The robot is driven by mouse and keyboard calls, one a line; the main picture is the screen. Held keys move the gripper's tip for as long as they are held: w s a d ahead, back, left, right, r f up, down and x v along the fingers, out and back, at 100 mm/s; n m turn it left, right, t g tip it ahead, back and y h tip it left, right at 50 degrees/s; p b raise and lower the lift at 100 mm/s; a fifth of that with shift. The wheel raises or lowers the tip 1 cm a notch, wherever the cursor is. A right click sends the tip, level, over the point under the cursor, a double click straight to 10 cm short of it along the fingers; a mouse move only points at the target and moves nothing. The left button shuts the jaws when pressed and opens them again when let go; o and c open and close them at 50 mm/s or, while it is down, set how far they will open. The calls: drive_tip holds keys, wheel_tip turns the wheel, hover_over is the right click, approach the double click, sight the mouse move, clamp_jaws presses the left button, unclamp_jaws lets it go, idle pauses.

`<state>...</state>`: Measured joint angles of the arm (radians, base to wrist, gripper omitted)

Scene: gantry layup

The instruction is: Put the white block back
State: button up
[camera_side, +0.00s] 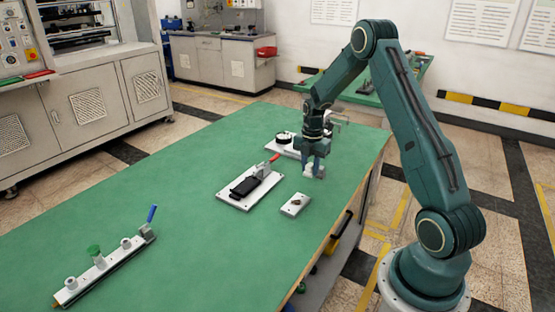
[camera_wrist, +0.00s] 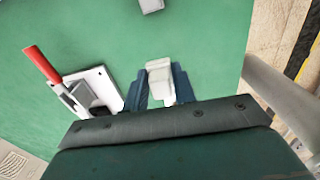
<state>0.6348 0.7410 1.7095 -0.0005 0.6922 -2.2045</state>
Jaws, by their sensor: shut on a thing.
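The white block (camera_wrist: 161,80) is between the two dark fingers of my gripper (camera_wrist: 161,88) in the wrist view. In the side view the block (camera_side: 313,173) shows under my gripper (camera_side: 315,167), over the right part of the green table. My gripper is shut on it. Whether the block touches the table is hard to tell. A small pale plate (camera_side: 295,205) with a dark mark or recess lies on the table, nearer the side camera than the gripper.
A white clamp plate (camera_side: 240,204) with a red handle is left of my gripper; it also shows in the wrist view (camera_wrist: 105,82). Another white fixture (camera_side: 285,151) stands behind the gripper. A long rail (camera_side: 105,271) lies front left. The green table (camera_side: 150,200) is mostly clear.

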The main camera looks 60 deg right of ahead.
sight(309, 187)
drive_tip(key=shift+f, duration=0.45)
drive_tip(key=shift+f, duration=0.1)
drive_tip(key=shift+f, duration=2.05)
drive_tip(key=shift+f, duration=0.15)
drive_tip(key=o, duration=0.9)
drive_tip(key=shift+o, duration=0.2)
wheel_tip(309, 187, up, 12)
drive_tip(key=shift+r, duration=0.2)
